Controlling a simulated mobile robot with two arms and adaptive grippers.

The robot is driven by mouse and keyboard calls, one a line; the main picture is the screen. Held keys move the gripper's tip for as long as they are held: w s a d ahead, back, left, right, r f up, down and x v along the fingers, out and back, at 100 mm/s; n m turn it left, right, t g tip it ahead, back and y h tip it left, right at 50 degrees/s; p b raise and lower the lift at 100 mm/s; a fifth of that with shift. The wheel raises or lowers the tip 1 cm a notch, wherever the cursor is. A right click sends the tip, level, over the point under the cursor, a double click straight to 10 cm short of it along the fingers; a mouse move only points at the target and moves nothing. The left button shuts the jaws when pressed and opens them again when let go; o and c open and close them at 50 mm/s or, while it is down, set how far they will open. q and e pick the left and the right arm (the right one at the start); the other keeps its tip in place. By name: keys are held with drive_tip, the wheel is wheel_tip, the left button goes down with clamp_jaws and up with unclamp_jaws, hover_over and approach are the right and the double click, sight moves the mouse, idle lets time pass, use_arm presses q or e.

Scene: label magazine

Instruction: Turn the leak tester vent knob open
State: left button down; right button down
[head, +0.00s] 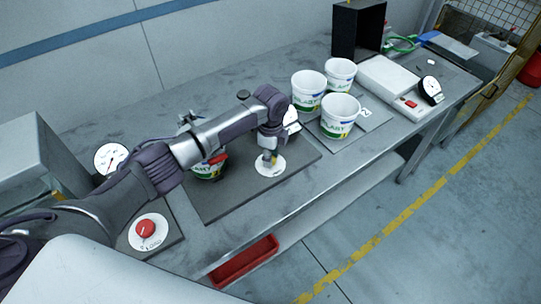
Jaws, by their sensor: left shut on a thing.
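My left arm reaches in from the left, and its gripper (269,153) points down at a round white dial plate (271,168) with markings, on a dark grey panel (225,203). The gripper is shut on the knob at the middle of this plate. The fingers hide most of the knob, so its exact angle cannot be told. Another round white plate with a red knob (146,229) sits nearer, at the lower left. My right gripper is not in view.
A labelled tub (208,172) is partly hidden under my left arm. Several white tubs (340,115) stand further right. A red bin (243,262) is below the bench's front edge.

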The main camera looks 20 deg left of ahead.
use_arm(q)
drive_tip(key=shift+d, duration=0.1)
drive_tip(key=c, duration=0.8)
unclamp_jaws()
drive_tip(key=shift+o, duration=0.2)
wheel_tip(320, 180, up, 12)
